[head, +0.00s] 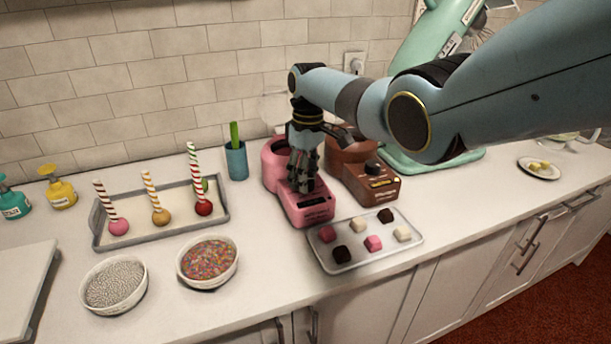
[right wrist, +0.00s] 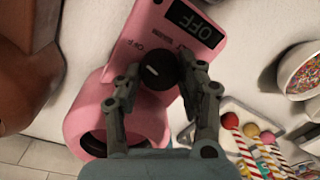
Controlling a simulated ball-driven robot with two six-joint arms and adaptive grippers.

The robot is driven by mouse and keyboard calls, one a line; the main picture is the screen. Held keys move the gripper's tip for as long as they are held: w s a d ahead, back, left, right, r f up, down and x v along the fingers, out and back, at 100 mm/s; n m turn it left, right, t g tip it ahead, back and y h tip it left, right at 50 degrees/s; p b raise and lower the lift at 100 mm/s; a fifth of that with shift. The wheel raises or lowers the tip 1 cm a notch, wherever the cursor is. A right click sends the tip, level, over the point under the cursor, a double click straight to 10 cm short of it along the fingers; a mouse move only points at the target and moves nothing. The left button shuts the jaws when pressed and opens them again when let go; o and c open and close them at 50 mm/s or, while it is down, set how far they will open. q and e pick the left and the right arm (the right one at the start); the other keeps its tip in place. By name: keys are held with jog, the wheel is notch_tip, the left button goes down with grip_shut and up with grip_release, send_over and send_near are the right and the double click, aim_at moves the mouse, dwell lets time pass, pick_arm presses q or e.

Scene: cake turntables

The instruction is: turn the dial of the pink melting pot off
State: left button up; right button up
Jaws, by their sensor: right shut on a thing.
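The pink melting pot (head: 312,213) stands on the counter, its round pot part at the back and its control block toward the front. My right gripper (head: 302,188) reaches down onto the control block and hides the dial in the head view. In the right wrist view, the black dial (right wrist: 159,72) with a white mark sits between the two fingers, which are closed on it. The display (right wrist: 195,23) on the pink pot (right wrist: 142,35) reads OFF. My left gripper is not in view.
A brown melting pot (head: 370,187) stands close on the right. A tray of sweets (head: 345,263) lies just in front. A blue cup (head: 236,161), a bowl of coloured sprinkles (head: 208,283) and a tray of cake pops (head: 136,238) are to the left.

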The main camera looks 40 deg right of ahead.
jog(key=shift+w, duration=0.1)
jog(key=o, duration=1.2)
jog(key=shift+c, duration=0.2)
notch_tip(320, 180, up, 12)
jog(key=shift+d, duration=0.35)
jog(key=shift+w, duration=0.1)
